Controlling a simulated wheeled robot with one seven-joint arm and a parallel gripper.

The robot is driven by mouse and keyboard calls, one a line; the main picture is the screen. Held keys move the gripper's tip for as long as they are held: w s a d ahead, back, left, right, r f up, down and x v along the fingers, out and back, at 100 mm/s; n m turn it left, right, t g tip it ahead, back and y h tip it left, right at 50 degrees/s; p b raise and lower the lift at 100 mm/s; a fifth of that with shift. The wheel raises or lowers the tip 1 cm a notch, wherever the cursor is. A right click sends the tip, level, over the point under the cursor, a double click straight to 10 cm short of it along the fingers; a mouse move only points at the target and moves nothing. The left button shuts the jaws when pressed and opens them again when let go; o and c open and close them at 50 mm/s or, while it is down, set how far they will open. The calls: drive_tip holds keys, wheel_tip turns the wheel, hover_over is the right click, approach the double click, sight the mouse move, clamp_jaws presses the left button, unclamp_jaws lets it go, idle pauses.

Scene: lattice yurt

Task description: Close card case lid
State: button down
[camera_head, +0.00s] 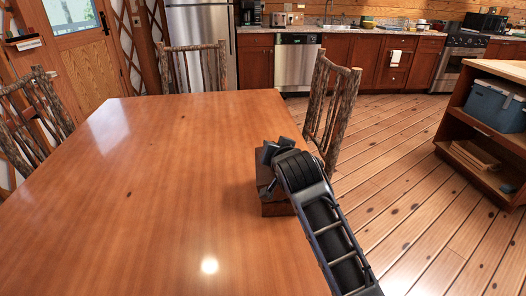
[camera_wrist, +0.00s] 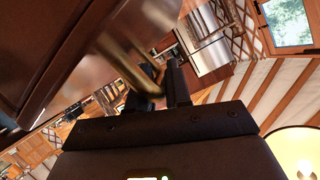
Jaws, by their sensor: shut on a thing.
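The card case (camera_head: 275,208) is a dark brown wooden box on the table near its right edge. My gripper (camera_head: 267,152) reaches over it from the lower right and covers much of its top. The lid (camera_head: 261,165) seems to stand up at the case's far left side, partly behind my gripper; its exact angle cannot be told. In the wrist view the case's brown wood (camera_wrist: 50,45) fills the upper left, close to the camera. My gripper's fingers (camera_wrist: 163,85) are close together there, shut on the lid's edge, with the contact partly hidden.
The wooden table (camera_head: 140,190) is bare left of the case. Log chairs stand at its right (camera_head: 330,105), far (camera_head: 193,68) and left sides. A shelf unit (camera_head: 490,135) with a blue box stands at the right. The plank floor between is clear.

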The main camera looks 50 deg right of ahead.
drive_tip(key=shift+s+d+f+m+t, duration=0.3)
drive_tip(key=shift+s+d+f+m, duration=0.1)
drive_tip(key=shift+s+d+m, duration=0.1)
drive_tip(key=shift+s+d+f, duration=0.3)
drive_tip(key=shift+s, duration=0.15)
drive_tip(key=shift+f, duration=0.1)
drive_tip(key=c, duration=1.4)
unclamp_jaws()
drive_tip(key=shift+s, duration=0.1)
drive_tip(key=v, duration=0.7)
drive_tip(key=shift+s+a+r+b, duration=0.2)
drive_tip(key=shift+s+r+b, duration=0.05)
drive_tip(key=shift+b, duration=0.15)
